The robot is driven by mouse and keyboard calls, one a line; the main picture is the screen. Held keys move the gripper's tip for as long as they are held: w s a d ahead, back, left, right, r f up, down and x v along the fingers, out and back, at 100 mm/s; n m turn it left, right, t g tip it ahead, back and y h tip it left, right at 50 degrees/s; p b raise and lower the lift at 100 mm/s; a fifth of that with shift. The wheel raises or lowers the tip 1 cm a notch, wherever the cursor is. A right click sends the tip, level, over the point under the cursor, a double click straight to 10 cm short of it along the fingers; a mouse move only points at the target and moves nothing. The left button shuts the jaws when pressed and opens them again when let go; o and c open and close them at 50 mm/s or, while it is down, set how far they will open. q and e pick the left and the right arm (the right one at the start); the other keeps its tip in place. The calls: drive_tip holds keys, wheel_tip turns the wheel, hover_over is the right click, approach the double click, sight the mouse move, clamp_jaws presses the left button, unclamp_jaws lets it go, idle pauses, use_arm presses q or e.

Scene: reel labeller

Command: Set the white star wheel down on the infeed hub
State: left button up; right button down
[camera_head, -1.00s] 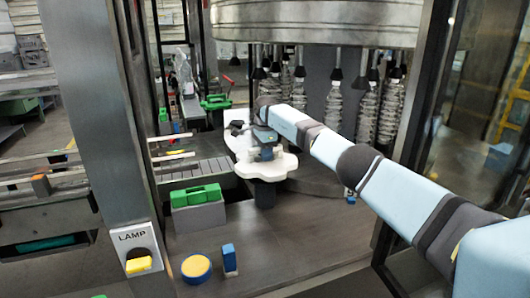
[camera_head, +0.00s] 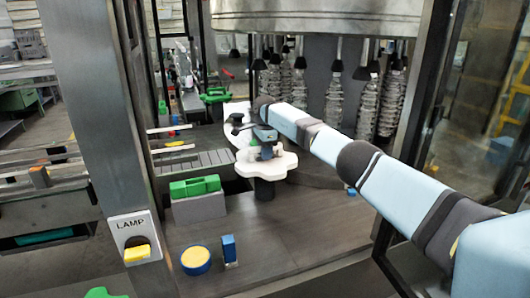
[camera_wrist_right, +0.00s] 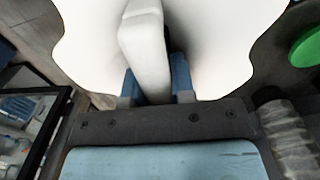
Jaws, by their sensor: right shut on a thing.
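The white star wheel (camera_head: 262,168) has a scalloped edge and is at the middle of the head view, and it fills the top of the right wrist view (camera_wrist_right: 215,50). My right gripper (camera_head: 266,151) is shut on its raised white grip (camera_wrist_right: 147,45), between blue fingers. A dark round post (camera_head: 264,190), seemingly the infeed hub, shows directly under the wheel's near edge. The wheel hides the post's top, so I cannot tell whether they touch. Another white part (camera_head: 236,113) shows behind the gripper; I cannot tell whether it belongs to this wheel. My left gripper is out of view.
A green block on a grey stand (camera_head: 197,198), a yellow-topped blue disc (camera_head: 195,260) and a small blue block (camera_head: 229,250) stand on the deck. The metal post with the lamp switch (camera_head: 136,251) is at left. Wrapped columns (camera_head: 340,105) hang behind.

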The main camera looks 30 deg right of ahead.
drive_tip(key=c, duration=0.9)
unclamp_jaws()
drive_tip(key=shift+r, duration=0.1)
drive_tip(key=shift+r, duration=0.25)
wheel_tip(320, 180, up, 13)
drive_tip(key=shift+s+r+b, duration=0.1)
drive_tip(key=shift+r+b, duration=0.05)
drive_tip(key=shift+b, duration=1)
